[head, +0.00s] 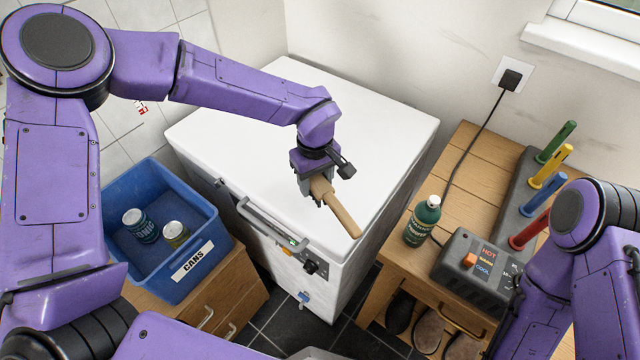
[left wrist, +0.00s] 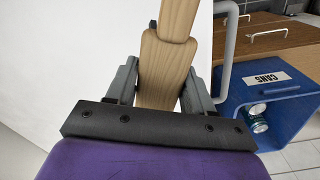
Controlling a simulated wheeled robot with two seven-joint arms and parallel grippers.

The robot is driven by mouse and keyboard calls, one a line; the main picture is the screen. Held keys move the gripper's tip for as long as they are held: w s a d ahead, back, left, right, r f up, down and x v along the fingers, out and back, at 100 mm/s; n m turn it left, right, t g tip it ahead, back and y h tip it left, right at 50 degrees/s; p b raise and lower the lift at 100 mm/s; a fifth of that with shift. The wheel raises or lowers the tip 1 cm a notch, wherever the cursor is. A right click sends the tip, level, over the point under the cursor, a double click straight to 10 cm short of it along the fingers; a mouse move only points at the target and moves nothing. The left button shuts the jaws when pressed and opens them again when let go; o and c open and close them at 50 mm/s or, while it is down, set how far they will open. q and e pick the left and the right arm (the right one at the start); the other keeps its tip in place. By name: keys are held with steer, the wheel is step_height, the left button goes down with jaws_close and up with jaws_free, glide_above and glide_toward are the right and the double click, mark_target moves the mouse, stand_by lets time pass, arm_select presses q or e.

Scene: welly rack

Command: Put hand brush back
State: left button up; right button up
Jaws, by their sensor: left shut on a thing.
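A wooden hand brush (head: 341,211) is held by my left gripper (head: 318,190) above the front right part of the white chest freezer's lid. Its handle points toward the front right, past the lid's edge. In the left wrist view the wooden back of the hand brush (left wrist: 163,70) sits between the two grey fingers of my left gripper (left wrist: 160,90). The bristles are hidden. My right arm shows at the right edge, but its gripper is not in view.
The freezer (head: 260,110) has a bar handle at its front. A blue CANS crate (head: 147,180) with cans stands on a wooden cabinet at left. On the wooden bench (head: 468,175) at right are a green bottle (head: 422,222), a HOT/COOL control box (head: 478,268) and several coloured upright pegs (head: 545,195).

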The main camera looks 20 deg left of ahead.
mark_target(319, 189)
arm_select(q)
steer(key=shift+w+d+f+p, duration=0.15)
steer(key=shift+w+f, duration=0.2)
steer(key=shift+f, duration=0.85)
steer(key=shift+w+a+f+p, duration=0.15)
steer(key=shift+w+f, duration=0.2)
steer(key=shift+f, duration=0.85)
steer(key=shift+d+f, duration=0.1)
steer(key=o, duration=1.2)
steer(key=shift+c, duration=0.2)
step_height(319, 189, up, 12)
steer(key=shift+r+b, duration=0.15)
steer(key=shift+b, duration=0.55)
